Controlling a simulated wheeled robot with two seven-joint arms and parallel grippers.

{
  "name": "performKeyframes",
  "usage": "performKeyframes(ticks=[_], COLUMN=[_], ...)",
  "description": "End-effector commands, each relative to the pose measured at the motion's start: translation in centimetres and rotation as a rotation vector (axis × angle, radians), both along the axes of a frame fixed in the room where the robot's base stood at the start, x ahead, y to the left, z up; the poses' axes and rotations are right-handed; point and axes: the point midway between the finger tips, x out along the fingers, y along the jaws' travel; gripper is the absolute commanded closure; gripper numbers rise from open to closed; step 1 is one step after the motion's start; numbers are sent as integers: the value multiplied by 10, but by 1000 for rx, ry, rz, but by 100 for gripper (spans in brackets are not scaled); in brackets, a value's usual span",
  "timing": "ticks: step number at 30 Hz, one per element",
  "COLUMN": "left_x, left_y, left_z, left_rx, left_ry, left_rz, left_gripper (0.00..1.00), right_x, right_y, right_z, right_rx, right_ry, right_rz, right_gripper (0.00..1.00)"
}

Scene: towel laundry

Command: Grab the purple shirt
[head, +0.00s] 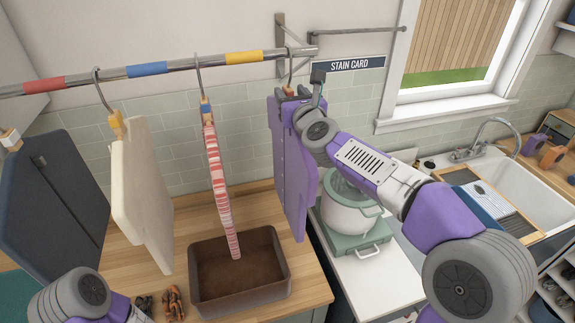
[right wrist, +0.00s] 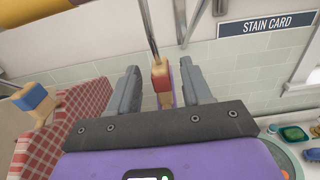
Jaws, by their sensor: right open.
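The purple shirt (head: 293,185) hangs from the rail at the right end of the row in the head view, under a wooden-topped hanger. My right gripper (head: 291,92) is at the top of the shirt, near the hanger. In the right wrist view the open fingers (right wrist: 160,88) stand on either side of the hanger's wood and red block (right wrist: 161,76). A narrow purple strip of the shirt (right wrist: 177,88) shows between them, and both fingers look apart from it.
A red-striped cloth (head: 217,190), a cream shirt (head: 143,190) and a dark blue one (head: 55,200) hang to the left on the rail (head: 190,66). A brown tray (head: 240,303) sits below. A white pot (head: 348,213) stands close right of the purple shirt.

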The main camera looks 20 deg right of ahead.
Motion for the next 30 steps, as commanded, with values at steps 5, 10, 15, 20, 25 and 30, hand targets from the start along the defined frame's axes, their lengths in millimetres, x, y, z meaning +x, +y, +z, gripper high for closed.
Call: performKeyframes(ticks=[5,10,15,20,25,30], left_x=[0,0,0,0,0,0], left_y=[0,0,0,0,0,0], left_z=[6,6,6,6,6,6], left_rx=[0,0,0,0,0,0], left_ry=[0,0,0,0,0,0], left_rz=[0,0,0,0,0,0], left_gripper=[57,57,57,57,57,57], right_x=[15,16,16,16,16,15], right_y=[0,0,0,0,0,0], right_z=[3,2,2,2,2,3], right_rx=[0,0,1,1,1,1], right_ry=[-2,-2,-2,-2,-3,-5], right_rz=[0,-1,-1,-1,-1,-1], right_gripper=[51,51,66,91,100,100])
